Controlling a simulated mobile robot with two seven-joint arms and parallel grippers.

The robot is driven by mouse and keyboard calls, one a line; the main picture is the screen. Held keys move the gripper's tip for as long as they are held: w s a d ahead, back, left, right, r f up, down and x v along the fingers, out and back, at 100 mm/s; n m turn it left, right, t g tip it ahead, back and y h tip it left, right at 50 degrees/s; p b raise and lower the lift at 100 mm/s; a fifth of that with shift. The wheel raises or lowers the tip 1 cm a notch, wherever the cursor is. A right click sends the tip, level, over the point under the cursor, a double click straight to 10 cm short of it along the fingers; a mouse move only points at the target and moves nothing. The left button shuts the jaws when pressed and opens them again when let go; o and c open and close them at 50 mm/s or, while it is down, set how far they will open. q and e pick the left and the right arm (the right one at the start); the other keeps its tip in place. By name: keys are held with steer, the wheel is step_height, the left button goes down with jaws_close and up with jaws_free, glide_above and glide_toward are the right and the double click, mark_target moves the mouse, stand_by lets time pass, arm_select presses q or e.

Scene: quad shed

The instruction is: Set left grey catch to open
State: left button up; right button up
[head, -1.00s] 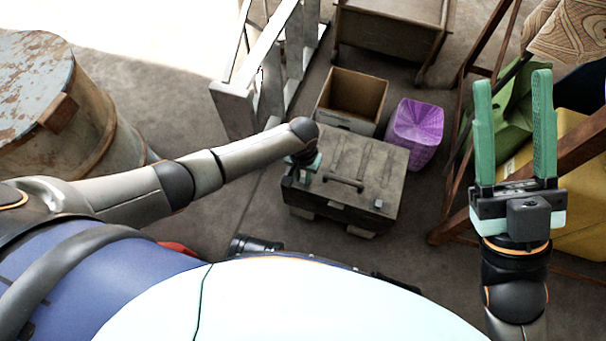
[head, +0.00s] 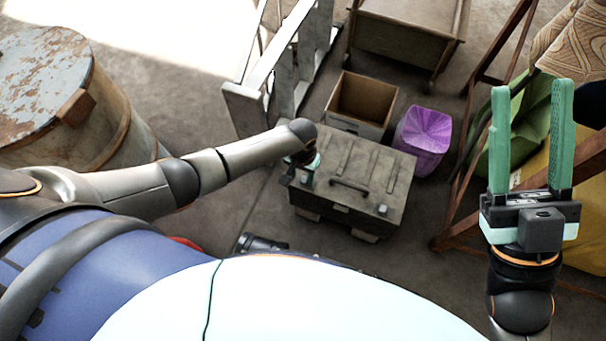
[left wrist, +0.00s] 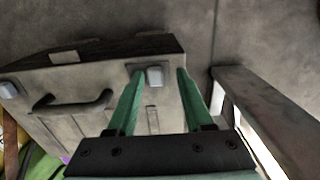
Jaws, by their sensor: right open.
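The grey toolbox (head: 345,185) stands on the floor, with a dark carrying handle (head: 350,189) on its lid. The left grey catch (left wrist: 154,76) shows in the left wrist view at the lid's edge. My left gripper (left wrist: 162,72) is open, its green fingers either side of this catch in the picture; I cannot tell whether they touch it. In the head view the wrist largely hides my left gripper (head: 304,174). The other grey catch (head: 382,209) is right of the handle. My right gripper (head: 532,88) is open and empty, raised at the right.
An open box (head: 361,104) and a purple bin (head: 423,139) stand behind the toolbox. A rusty drum (head: 110,115) is at the left. A pale metal frame (head: 245,107) stands behind my left arm; a brown wooden frame (head: 460,190) is at the right.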

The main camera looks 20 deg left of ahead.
mark_target(303, 179)
arm_select(q)
steer(key=shift+d, duration=0.1)
step_height(303, 179, up, 12)
steer(key=p, duration=0.7)
steer(key=shift+r+p, duration=0.25)
steer(key=shift+p, duration=0.1)
arm_select(e)
step_height(303, 179, up, 8)
steer(key=shift+s+d+n, duration=0.15)
steer(key=shift+d+n, duration=0.25)
steer(key=shift+d, duration=0.05)
